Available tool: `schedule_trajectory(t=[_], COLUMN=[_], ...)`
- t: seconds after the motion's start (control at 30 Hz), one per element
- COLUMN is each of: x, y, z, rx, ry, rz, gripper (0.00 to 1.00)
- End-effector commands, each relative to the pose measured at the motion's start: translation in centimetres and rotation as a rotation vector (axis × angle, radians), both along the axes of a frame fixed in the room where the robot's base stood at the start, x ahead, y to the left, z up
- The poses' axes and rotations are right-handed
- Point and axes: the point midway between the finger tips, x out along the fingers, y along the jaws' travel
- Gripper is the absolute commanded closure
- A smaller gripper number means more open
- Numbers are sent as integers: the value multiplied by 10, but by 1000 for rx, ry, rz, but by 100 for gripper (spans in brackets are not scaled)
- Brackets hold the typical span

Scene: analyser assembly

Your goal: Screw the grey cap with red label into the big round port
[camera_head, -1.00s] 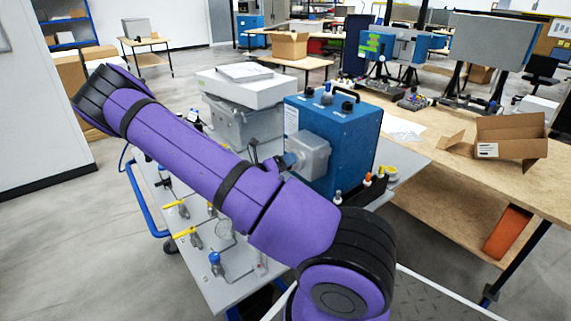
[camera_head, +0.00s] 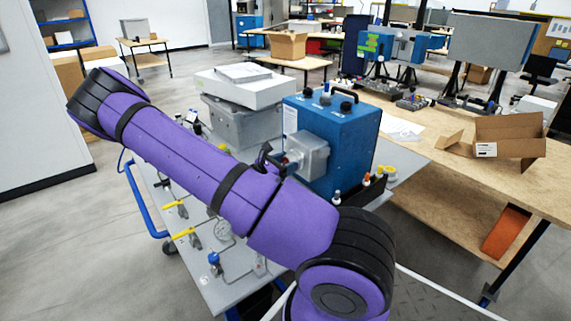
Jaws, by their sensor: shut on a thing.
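The blue analyser (camera_head: 345,130) stands on the grey cart, with a light grey box (camera_head: 312,152) on its left front face. My purple arm crosses the foreground and hides much of the cart. A small black part of my gripper (camera_head: 267,160) shows just above the arm, beside the left side of the grey box. It is shut on the grey cap, of which only a small reddish and grey patch (camera_head: 292,161) shows at the box's left side. The big round port lies behind it and is mostly hidden. I cannot tell whether the cap sits in the port.
The cart top (camera_head: 222,285) carries yellow-handled valves (camera_head: 187,233), a gauge and thin pipes. Small bottles (camera_head: 366,180) stand right of the analyser. A grey case (camera_head: 243,120) stands behind. A wooden bench (camera_head: 440,150) with an open carton (camera_head: 512,140) is at the right.

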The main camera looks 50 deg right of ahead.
Motion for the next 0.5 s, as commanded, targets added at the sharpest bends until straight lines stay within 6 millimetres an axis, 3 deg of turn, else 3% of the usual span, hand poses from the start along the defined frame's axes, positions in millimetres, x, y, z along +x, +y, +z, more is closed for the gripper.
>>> schedule_trajectory(t=[0.07, 0.1, 0.17, 0.5], x=[-1, -1, -1, 0], y=[0, -1, 0, 0], z=[1, 1, 1, 1], rx=[-3, -3, -3, 6], ry=[2, 2, 2, 32], rz=[-3, -3, -3, 0], gripper=[77, 37, 23, 23])
